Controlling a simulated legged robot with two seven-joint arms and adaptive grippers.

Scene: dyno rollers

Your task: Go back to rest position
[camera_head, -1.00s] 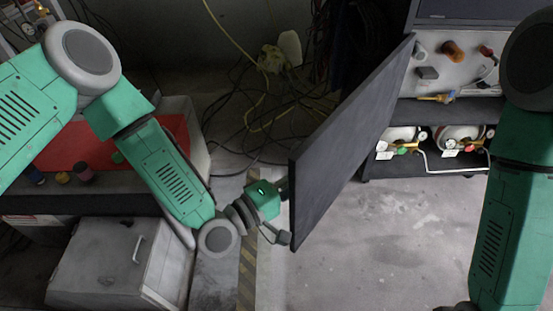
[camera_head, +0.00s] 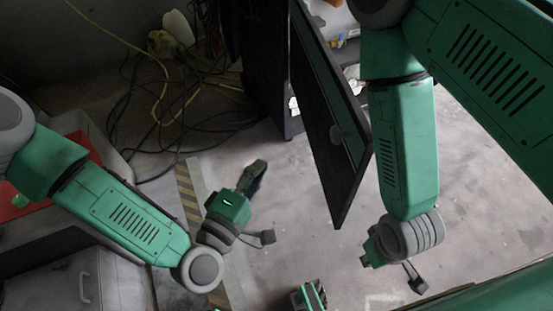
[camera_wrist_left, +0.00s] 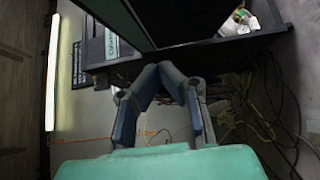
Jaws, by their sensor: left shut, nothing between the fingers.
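My left gripper (camera_head: 258,172) is shut and empty above the concrete floor, left of the dark door panel (camera_head: 325,140) and apart from it in the head view. In the left wrist view, its two dark fingers (camera_wrist_left: 160,70) meet at the tips with nothing between them. My right arm comes down from the upper right, to the right of the panel. The base of my right gripper (camera_head: 373,248) shows below it, but its fingers cannot be made out.
Tangled black and yellow cables (camera_head: 150,110) lie on the floor at the upper left. A grey cabinet (camera_head: 50,285) with a handle stands at the lower left. A yellow-black floor stripe (camera_head: 190,195) runs beneath my left arm. The floor at the right is clear.

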